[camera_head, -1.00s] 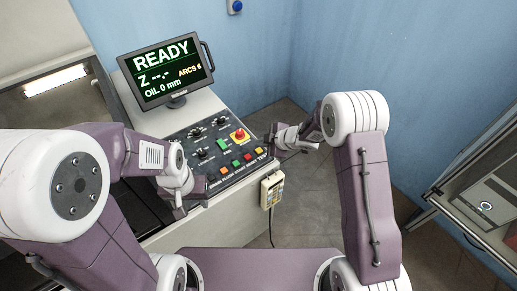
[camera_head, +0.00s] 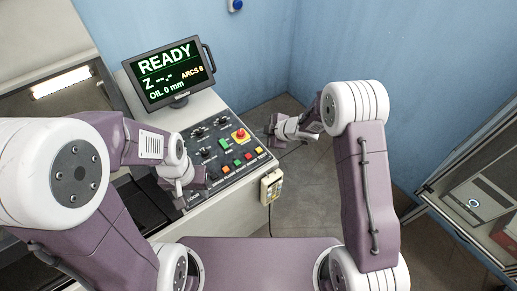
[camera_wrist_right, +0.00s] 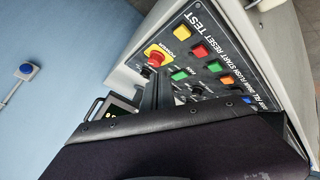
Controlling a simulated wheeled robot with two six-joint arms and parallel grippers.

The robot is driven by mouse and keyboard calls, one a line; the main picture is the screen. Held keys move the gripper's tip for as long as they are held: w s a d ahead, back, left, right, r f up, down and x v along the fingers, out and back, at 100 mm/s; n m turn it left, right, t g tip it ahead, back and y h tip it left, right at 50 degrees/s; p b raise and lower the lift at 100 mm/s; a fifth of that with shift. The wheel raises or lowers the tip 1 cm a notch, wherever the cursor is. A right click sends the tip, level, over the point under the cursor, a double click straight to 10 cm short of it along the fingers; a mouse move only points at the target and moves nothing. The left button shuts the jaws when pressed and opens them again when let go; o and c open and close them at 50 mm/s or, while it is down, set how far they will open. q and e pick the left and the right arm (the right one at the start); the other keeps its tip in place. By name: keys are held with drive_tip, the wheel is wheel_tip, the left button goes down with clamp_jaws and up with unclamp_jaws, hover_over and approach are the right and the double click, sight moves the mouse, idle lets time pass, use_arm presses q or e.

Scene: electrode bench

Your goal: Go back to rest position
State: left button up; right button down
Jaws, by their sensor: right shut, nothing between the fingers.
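My left arm reaches in from the left, and its gripper (camera_head: 196,187) hangs over the left front edge of the control panel (camera_head: 213,182). Its fingers are too small and dark to tell whether they are open. My right gripper (camera_head: 270,126) is in the air to the right of the panel, its fingers pointing left towards the red emergency button (camera_head: 240,134). It is shut and empty, apart from the panel. In the right wrist view its dark fingers (camera_wrist_right: 158,88) stand in front of the panel, beside the red button (camera_wrist_right: 158,54).
The monitor (camera_head: 168,72) behind the panel reads READY. A yellowish handheld pendant (camera_head: 271,187) hangs on the console's right side. A blue wall (camera_head: 270,50) lies behind, with a blue button on it (camera_head: 235,5). A glass-fronted cabinet (camera_head: 480,200) stands at the right. Floor between is clear.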

drive_tip(key=d+r+m+t+h+b, duration=0.4)
drive_tip(key=d+r+m+b, duration=0.15)
drive_tip(key=d+r, duration=0.4)
drive_tip(key=s+d+f+m+g+h, duration=0.4)
drive_tip(key=s+d+m, duration=0.45)
drive_tip(key=s, duration=0.45)
drive_tip(key=s+f+m+g, duration=0.2)
drive_tip(key=s, duration=0.4)
drive_tip(key=s+a+f+m+g+y, duration=0.1)
drive_tip(key=s+f+m+g, duration=0.2)
drive_tip(key=s, duration=0.4)
drive_tip(key=shift+f, duration=0.3)
